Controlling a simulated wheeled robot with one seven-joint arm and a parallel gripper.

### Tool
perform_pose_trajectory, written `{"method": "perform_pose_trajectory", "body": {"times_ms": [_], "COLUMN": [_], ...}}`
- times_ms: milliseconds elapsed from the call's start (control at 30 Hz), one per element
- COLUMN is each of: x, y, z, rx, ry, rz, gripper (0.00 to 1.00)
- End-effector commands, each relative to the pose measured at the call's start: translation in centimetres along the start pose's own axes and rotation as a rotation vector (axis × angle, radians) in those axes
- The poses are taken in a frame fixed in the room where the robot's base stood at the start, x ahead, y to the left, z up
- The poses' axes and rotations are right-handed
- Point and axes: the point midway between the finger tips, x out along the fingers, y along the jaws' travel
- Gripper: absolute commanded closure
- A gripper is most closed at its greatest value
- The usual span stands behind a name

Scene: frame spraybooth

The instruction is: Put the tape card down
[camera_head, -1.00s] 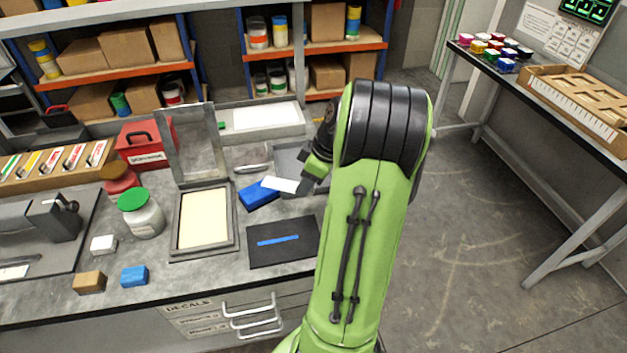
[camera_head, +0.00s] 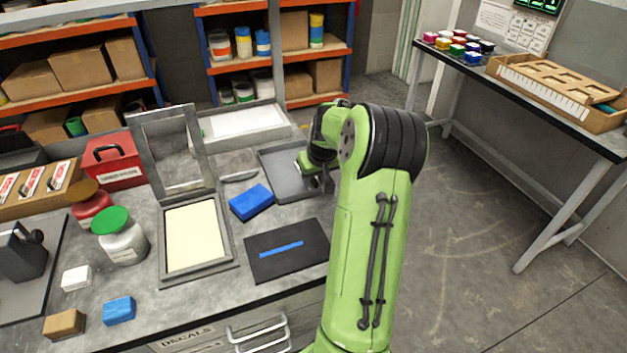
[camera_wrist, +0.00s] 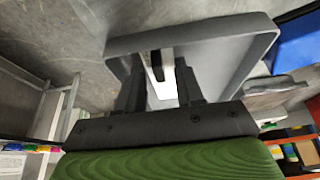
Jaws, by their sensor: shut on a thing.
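The tape card (camera_wrist: 167,86) shows as a pale piece between my gripper's fingers in the wrist view, with a small dark part beside it. My gripper (camera_wrist: 160,88) is shut on it. In the head view my gripper (camera_head: 323,183) is at the right side of the shallow grey tray (camera_head: 277,165), and the card cannot be made out there. The tray also fills the middle of the wrist view (camera_wrist: 200,38), beyond the fingertips. Whether the card touches the tray floor cannot be told.
A blue block (camera_head: 251,202) lies left of the tray. A black mat (camera_head: 262,262) with a blue strip lies in front. A framed screen (camera_head: 165,240) with a raised grey frame (camera_head: 141,152) stands left. A white-topped tray (camera_head: 205,128) is behind.

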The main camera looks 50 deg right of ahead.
Motion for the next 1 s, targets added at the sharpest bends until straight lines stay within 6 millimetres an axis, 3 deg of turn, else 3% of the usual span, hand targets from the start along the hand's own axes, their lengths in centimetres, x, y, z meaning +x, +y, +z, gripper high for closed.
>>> {"method": "perform_pose_trajectory", "body": {"times_ms": [333,367,533,833,1000], "x": [0.5,0.5,0.4,0.0,-3.5], "y": [0.0,0.0,0.0,0.0,0.1], "z": [0.2,0.2,0.1,0.0,-0.1], "rx": [-0.001,-0.001,-0.001,-0.001,0.0], "ry": [0.001,0.001,0.001,0.002,0.005], "rz": [0.001,0.001,0.0,0.0,0.005], "gripper": [0.92,0.62,0.38,0.38,0.38]}}
